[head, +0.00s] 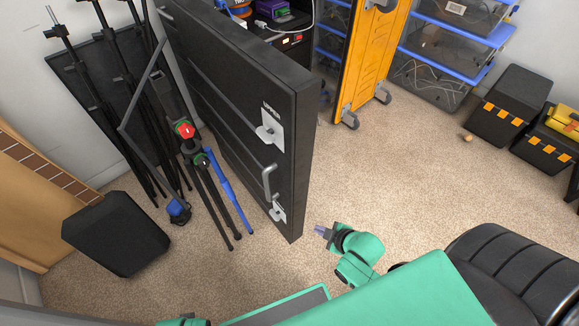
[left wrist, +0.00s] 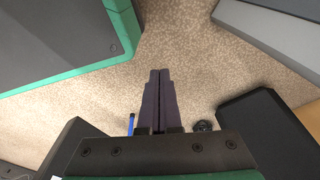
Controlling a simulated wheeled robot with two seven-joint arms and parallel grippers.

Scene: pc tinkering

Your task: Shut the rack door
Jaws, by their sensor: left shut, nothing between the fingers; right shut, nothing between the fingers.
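The dark opening of the rack (head: 292,40) shows behind the door's top edge. My right gripper (head: 321,230) is shut and empty, low over the carpet, to the right of the door's lower corner and apart from it. My left gripper (left wrist: 158,76) is shut and empty in the left wrist view, pointing over bare carpet. The left fingers do not show in the head view.
An orange panel (head: 367,60) stands beyond the rack. Toolboxes (head: 512,105) and a black chair (head: 520,265) are at right. Carpet between door and chair is clear.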

